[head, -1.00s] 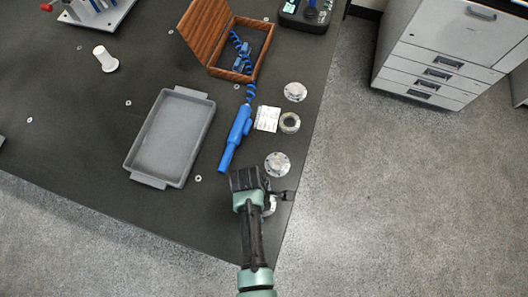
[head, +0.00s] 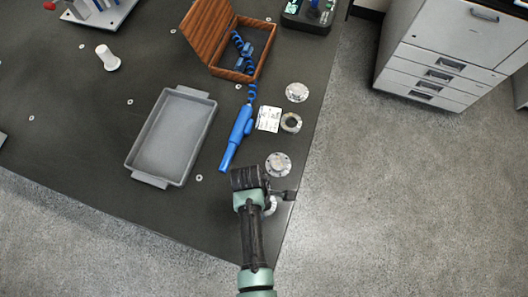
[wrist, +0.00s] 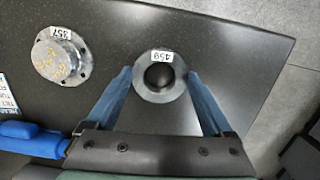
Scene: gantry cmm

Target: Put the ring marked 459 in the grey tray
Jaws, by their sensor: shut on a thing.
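The ring marked 459 (wrist: 146,90) is a grey metal ring with a dark round hole and a white label. It sits between the two blue fingers of my gripper (wrist: 159,78) in the wrist view, and the fingers are shut on its sides. In the head view the ring (head: 271,206) is partly hidden by my wrist, near the table's front right edge. I cannot tell whether it is off the table. The grey tray (head: 151,177) lies to the left, beyond the blue tool, and is empty.
A flanged disc marked 357 (wrist: 61,58) lies beside the held ring; it also shows in the head view (head: 278,164). Another ring (head: 291,122), a disc (head: 297,92), a label card (head: 268,118), a blue handheld tool (head: 237,138) and an open wooden box (head: 213,70) lie farther back.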

